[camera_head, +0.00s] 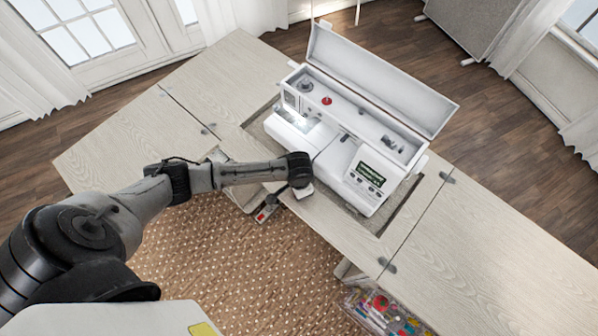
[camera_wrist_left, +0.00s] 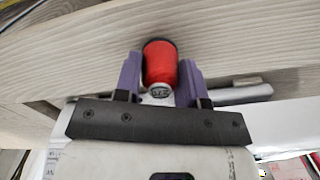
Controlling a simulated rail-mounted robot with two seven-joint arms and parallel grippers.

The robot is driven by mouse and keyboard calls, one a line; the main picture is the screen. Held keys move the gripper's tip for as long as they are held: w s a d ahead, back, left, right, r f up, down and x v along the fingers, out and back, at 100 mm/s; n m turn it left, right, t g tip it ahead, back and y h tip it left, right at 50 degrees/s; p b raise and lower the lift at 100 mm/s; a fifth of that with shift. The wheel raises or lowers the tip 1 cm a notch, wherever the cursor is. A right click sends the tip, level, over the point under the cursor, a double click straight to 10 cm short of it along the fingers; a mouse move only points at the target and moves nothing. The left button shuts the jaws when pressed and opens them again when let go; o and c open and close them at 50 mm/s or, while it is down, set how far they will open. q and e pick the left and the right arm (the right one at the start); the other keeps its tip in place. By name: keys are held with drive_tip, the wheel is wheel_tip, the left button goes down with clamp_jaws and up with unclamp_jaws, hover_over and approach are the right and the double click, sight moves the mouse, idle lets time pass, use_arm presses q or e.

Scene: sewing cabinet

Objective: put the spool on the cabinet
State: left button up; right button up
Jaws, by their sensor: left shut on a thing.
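In the left wrist view, my left gripper (camera_wrist_left: 159,72) has its two purple fingers shut on a red spool (camera_wrist_left: 160,62). The spool has a dark far end and a pale near end with small print. Pale wood of the cabinet (camera_wrist_left: 65,50) fills the view behind it. In the head view, my left arm reaches in from the left to the front edge of the cabinet (camera_head: 480,235); its fingers are not clear there. A small red patch (camera_head: 262,216) shows below that edge; I cannot tell if it is the spool. My right gripper is not in view.
A white sewing machine (camera_head: 345,165) with its lid raised sits in the cabinet's middle opening; another red piece (camera_head: 326,101) lies in its top. The wood leaves on both sides are mostly clear. An open compartment (camera_head: 385,312) of colourful items is below the right front edge.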

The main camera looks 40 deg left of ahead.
use_arm(q)
drive_tip(key=shift+f, duration=0.1)
drive_tip(key=o, duration=0.9)
wheel_tip(320, 180, up, 11)
drive_tip(key=p, duration=0.2)
drive_tip(key=s+d+t+h, duration=0.2)
drive_tip(key=s+d, duration=0.6)
drive_tip(key=s, duration=0.1)
drive_tip(key=s+a+r+n+y, duration=0.1)
drive_tip(key=s+a, duration=0.1)
drive_tip(key=s, duration=0.3)
drive_tip(key=s+a+r+n+t, duration=0.1)
drive_tip(key=s+a+r, duration=0.1)
drive_tip(key=s, duration=0.3)
drive_tip(key=shift+s+a+r+t+y, duration=0.15)
drive_tip(key=shift+s+r+t+y, duration=0.15)
drive_tip(key=shift+s+y, duration=0.1)
